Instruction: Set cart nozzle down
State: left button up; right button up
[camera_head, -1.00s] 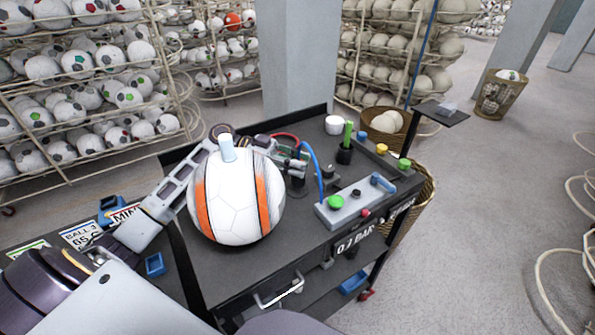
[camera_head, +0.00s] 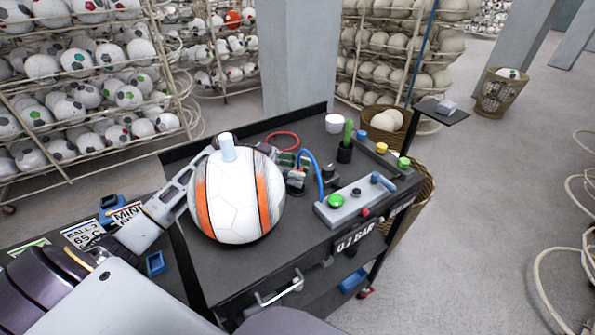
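My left arm reaches in from the left and passes behind the ball, which hides most of the gripper. The dark tips of my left gripper (camera_head: 287,159) show just right of the ball, beside a dark fitting (camera_head: 297,184) that looks like the nozzle end. A blue hose (camera_head: 317,168) arches from there to the grey control box (camera_head: 352,203). Contact and finger opening are hidden. My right gripper is out of view.
A red hose loop (camera_head: 283,135), a white cup (camera_head: 334,123) and a black holder with a green item (camera_head: 345,148) stand at the back of the cart. Yellow and green knobs (camera_head: 404,163) line its right side. Ball racks (camera_head: 85,80) stand behind.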

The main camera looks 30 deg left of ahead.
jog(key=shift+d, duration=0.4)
pick_arm(q)
jog(key=shift+r, duration=0.1)
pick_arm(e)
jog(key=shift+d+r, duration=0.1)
pick_arm(q)
jog(key=shift+s+a, duration=0.1)
jog(key=shift+a, duration=0.55)
jog(key=b+v, duration=0.1)
jog(key=v, duration=0.5)
jog(key=shift+b, duration=0.3)
jog(key=v, duration=0.3)
jog(key=shift+a+b, duration=0.1)
jog(key=shift+b, duration=0.25)
jog(key=shift+s+a+r, duration=0.1)
jog(key=shift+a, duration=0.6)
jog(key=shift+r, duration=0.1)
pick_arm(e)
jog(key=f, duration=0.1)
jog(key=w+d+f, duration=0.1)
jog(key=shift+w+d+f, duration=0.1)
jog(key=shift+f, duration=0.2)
